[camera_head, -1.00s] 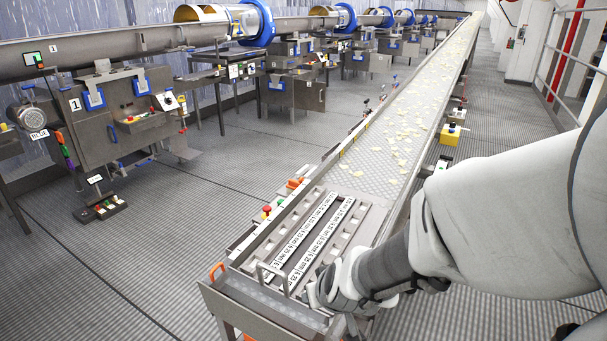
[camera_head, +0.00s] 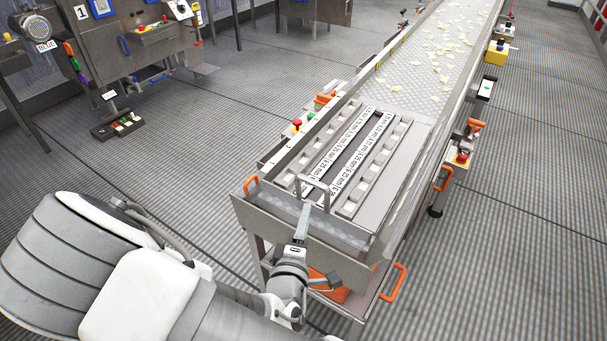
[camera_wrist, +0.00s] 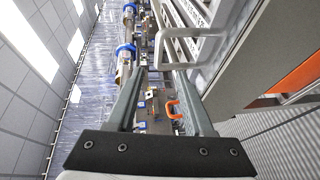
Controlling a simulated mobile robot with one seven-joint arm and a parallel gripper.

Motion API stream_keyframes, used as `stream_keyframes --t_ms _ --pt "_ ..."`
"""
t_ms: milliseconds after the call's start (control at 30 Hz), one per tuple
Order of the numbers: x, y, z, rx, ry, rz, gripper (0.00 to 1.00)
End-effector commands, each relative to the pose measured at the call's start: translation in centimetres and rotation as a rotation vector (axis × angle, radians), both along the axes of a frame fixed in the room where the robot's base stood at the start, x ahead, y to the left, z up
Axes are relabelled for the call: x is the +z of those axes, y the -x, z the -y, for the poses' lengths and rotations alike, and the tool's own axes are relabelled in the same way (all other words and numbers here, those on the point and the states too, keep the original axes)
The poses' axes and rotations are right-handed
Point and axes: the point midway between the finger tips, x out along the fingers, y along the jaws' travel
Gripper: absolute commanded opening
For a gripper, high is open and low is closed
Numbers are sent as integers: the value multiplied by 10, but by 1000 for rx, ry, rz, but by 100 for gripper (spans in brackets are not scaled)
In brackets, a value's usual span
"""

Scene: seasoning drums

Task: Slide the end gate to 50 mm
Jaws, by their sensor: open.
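The end gate's grey wire handle (camera_head: 313,190) stands up at the near end of the conveyor, between two white strips printed with mm marks (camera_head: 352,172). The gate plate itself is hard to make out from the tray. My gripper (camera_head: 303,219) reaches up over the conveyor's near end, just in front of the handle. In the wrist view the two fingers of my gripper (camera_wrist: 160,76) are apart, and the handle (camera_wrist: 190,32) shows just beyond their tips, towards the right finger. I cannot tell whether a finger touches it. The strip numbers are too small to read.
Orange grips (camera_head: 393,283) stick out at the conveyor's near corner. The belt (camera_head: 400,80) carries pale chips. A machine marked 1 (camera_head: 150,40) stands back left. Grey floor is open on both sides.

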Motion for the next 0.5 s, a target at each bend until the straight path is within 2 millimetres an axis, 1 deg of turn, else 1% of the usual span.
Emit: stream_keyframes --t_ms 167,500 --pt "-2 -4 0 6 14 13 52" --pt "-8 -26 5 4 9 12 52"
